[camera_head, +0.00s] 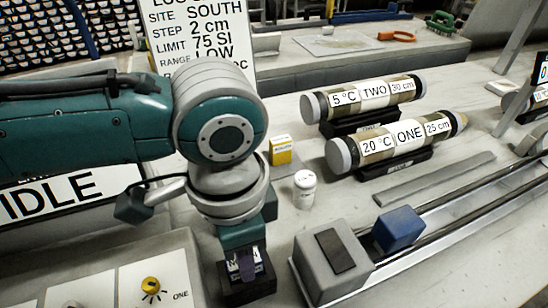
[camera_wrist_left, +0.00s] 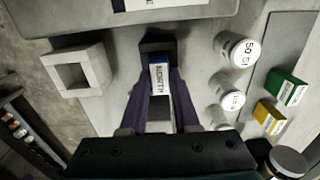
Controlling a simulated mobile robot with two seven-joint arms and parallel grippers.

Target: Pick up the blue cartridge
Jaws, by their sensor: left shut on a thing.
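My left gripper (camera_head: 243,262) reaches down at the table's front, its arm coming in from the left. In the left wrist view its two purple fingers (camera_wrist_left: 160,88) are shut on the small blue cartridge (camera_wrist_left: 159,76), which has a white label with dark lettering. In the head view only a small blue and white part of it shows between the fingers. A dark holder (camera_wrist_left: 157,46) lies at the cartridge's far end; I cannot tell whether the cartridge is still seated in it. My right gripper is not in view.
A grey block (camera_head: 330,265) and a blue block (camera_head: 397,228) sit by the rails to the right. A white bottle (camera_head: 305,188) and yellow box (camera_head: 281,150) stand behind. Labelled core tubes (camera_head: 390,143) lie at the back right. A hollow grey square (camera_wrist_left: 78,70) is left in the wrist view.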

